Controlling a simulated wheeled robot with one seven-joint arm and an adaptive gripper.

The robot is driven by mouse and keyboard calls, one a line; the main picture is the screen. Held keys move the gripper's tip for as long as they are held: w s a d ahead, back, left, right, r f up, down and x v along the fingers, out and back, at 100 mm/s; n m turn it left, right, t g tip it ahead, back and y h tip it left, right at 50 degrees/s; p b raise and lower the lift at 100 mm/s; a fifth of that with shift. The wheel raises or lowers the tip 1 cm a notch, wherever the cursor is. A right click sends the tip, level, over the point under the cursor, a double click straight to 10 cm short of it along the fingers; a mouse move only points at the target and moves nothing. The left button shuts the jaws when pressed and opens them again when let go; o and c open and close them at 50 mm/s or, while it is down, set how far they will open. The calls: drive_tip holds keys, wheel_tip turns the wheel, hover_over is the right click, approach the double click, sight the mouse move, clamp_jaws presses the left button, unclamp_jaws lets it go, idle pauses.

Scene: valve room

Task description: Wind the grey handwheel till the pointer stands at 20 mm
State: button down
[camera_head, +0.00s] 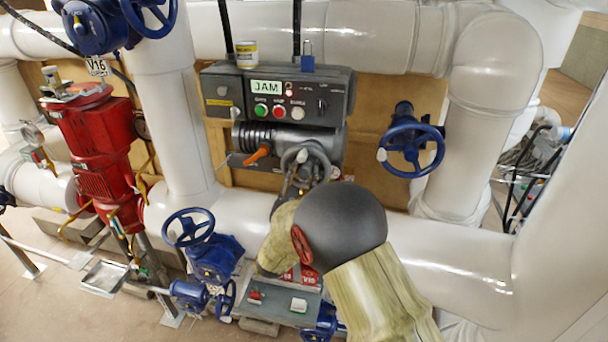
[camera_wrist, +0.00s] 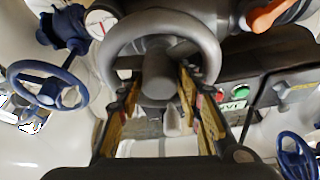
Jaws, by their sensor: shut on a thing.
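The grey handwheel (camera_head: 318,152) is on the front of the dark grey actuator (camera_head: 255,135), mid-picture in the head view. In the wrist view its thick grey rim (camera_wrist: 160,18) arches over the top, with the round hub below. My gripper (camera_wrist: 165,105) has yellowish finger pads on either side of the hub and is shut on the handwheel; exactly where the pads touch is hard to tell. In the head view my gripper (camera_head: 298,185) is partly behind my arm.
The actuator's panel (camera_head: 283,110) has green, red and white buttons and a display (camera_head: 266,87) reading JAM. An orange lever (camera_head: 258,154) is left of the handwheel. Blue handwheels (camera_head: 410,147) and white pipes crowd both sides. A white dial (camera_wrist: 100,20) shows in the wrist view.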

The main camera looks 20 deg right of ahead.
drive_tip(key=shift+f+m+b, duration=0.4)
drive_tip(key=shift+b, duration=0.25)
